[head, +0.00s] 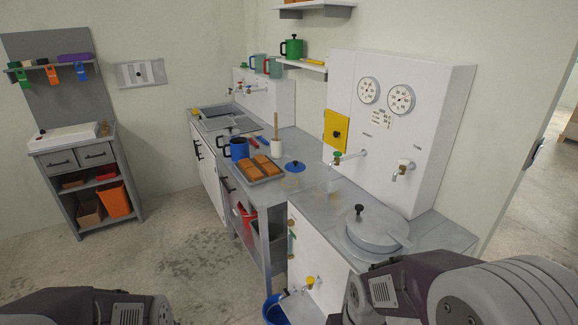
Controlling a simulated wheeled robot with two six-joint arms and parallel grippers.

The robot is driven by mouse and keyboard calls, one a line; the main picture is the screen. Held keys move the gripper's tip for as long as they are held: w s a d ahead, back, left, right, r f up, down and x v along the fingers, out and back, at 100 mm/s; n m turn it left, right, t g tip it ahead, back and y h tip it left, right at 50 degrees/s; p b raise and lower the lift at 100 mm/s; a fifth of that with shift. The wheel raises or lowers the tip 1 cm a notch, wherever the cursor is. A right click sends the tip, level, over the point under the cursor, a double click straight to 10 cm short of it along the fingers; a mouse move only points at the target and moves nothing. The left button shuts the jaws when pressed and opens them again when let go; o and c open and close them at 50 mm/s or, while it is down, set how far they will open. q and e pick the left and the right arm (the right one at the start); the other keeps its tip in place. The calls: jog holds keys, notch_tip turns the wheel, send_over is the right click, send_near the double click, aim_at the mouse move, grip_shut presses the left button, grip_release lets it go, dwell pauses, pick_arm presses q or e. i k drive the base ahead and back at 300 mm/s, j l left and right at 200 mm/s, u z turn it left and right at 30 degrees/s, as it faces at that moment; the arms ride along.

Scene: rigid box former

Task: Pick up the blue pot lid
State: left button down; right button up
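The blue pot lid (293,168) lies on the grey counter near the middle of the head view. It is a small blue disc with a dark knob on top. It sits just right of a tray of orange-brown loaves (260,168), close in front of the wall unit. A blue pot (238,149) stands behind the tray, to the left. Parts of my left arm show at the bottom left and of my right arm at the bottom right. Both are well short of the lid. Neither gripper's fingers are in view.
A grey round lid with a black knob (373,232) covers a vessel at the right of the counter. Taps (347,156) stick out from the white gauge panel (414,130). A white holder with a wooden handle (276,146) stands behind the tray. Floor is clear at left.

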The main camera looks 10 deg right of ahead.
aim_at(295, 166)
jog(key=i+j+z, duration=0.45)
jog(key=i+j, duration=0.75)
jog(key=j, duration=0.1)
